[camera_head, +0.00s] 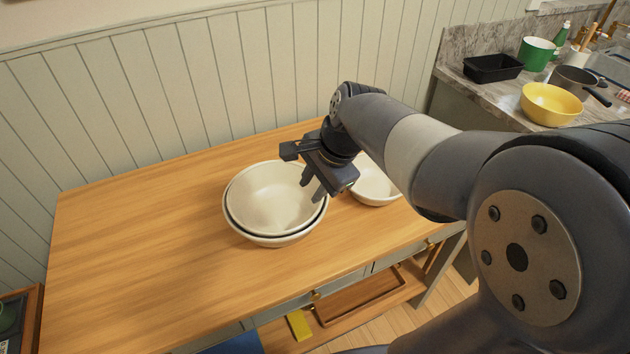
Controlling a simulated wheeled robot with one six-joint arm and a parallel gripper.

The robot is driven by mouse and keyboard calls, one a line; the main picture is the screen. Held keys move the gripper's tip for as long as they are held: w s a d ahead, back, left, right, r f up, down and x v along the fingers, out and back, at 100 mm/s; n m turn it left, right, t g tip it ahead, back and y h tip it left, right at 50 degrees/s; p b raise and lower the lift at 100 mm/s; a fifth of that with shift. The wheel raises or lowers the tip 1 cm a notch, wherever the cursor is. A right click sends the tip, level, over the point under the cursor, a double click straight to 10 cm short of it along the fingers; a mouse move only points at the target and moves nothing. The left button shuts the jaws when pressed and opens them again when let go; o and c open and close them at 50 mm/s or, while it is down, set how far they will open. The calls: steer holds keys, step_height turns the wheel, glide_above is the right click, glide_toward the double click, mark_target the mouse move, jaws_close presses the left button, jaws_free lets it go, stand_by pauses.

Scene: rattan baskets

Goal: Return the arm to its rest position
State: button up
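My arm reaches from the right side of the head view toward the middle of the wooden table. My gripper (312,189) points down over the right rim of a stack of white bowls (270,196). Its two dark fingers look spread a little, with nothing seen between them. The fingertips overlap the bowls' right edge in this view, and I cannot tell whether they touch it. The stack looks like one bowl nested in another, sitting upright. Another white bowl (372,188) stands just right of the gripper, partly hidden behind my arm.
The wooden table (130,240) is clear on its left side. A panelled wall (150,95) stands behind it. At the back right, a counter holds a black tray (492,68), a yellow bowl (550,103), a grey pot (575,80) and a green pot (536,53).

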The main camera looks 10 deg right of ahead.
steer(key=shift+s+d+r, duration=0.1)
steer(key=shift+d+r, duration=0.05)
steer(key=shift+r, duration=0.25)
glide_toward(301, 224)
steer(key=w+a+f, duration=0.2)
steer(key=f, duration=0.1)
steer(key=w+a+f, duration=0.1)
steer(key=shift+f, duration=0.25)
steer(key=shift+s+d, duration=0.1)
stand_by(0.3)
